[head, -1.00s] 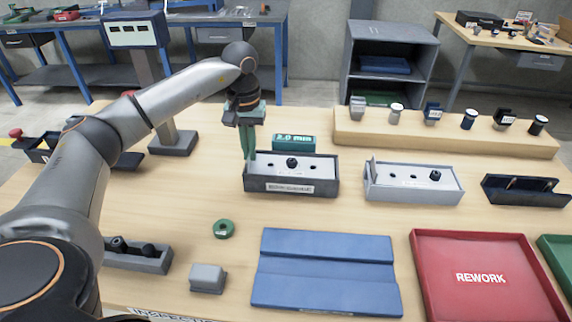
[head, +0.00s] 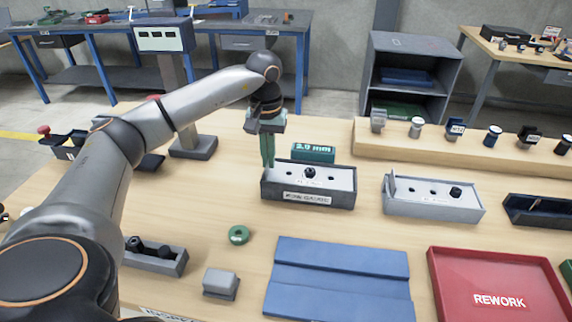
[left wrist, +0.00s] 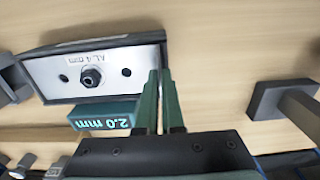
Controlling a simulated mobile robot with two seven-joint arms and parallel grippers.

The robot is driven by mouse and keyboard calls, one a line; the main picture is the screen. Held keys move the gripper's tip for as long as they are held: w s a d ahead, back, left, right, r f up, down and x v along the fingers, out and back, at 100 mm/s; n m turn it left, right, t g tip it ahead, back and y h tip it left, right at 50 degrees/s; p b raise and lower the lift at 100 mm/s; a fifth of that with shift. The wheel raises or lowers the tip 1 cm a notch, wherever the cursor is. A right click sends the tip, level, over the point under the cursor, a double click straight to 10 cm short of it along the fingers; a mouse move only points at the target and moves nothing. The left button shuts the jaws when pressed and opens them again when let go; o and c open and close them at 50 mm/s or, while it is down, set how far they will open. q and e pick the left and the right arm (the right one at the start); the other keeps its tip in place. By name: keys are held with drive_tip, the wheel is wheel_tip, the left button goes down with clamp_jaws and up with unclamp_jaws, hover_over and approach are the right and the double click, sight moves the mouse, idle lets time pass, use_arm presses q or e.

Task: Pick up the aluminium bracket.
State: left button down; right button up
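My left gripper (head: 268,167) points down at the left end of the dark-walled tray (head: 308,198). In the left wrist view its two green fingers (left wrist: 160,75) stand close together, with a thin empty gap and nothing between them. I cannot tell for sure which piece is the aluminium bracket. A light grey piece (head: 377,119) at the left end of the raised wooden ledge may be it. A grey block (head: 221,283) also lies near the front of the table. Both are apart from my gripper. My right gripper is not in view.
A green 2.0 mm block (head: 313,152) stands behind the dark tray. A light grey tray (head: 432,206) is to its right. A green ring (head: 238,234), a blue grooved mat (head: 340,290) and a red REWORK tray (head: 490,310) lie in front. A display post (head: 176,95) stands left.

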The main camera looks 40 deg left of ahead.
use_arm(q)
drive_tip(key=shift+r, duration=0.45)
wheel_tip(320, 180, up, 3)
drive_tip(key=shift+d+f, duration=0.1)
drive_tip(key=shift+f, duration=0.1)
drive_tip(key=s+d+r+p, duration=0.1)
drive_tip(key=s+d+r, duration=0.8)
drive_tip(key=s, duration=0.1)
drive_tip(key=shift+s+r, duration=0.25)
drive_tip(key=shift+s, duration=0.1)
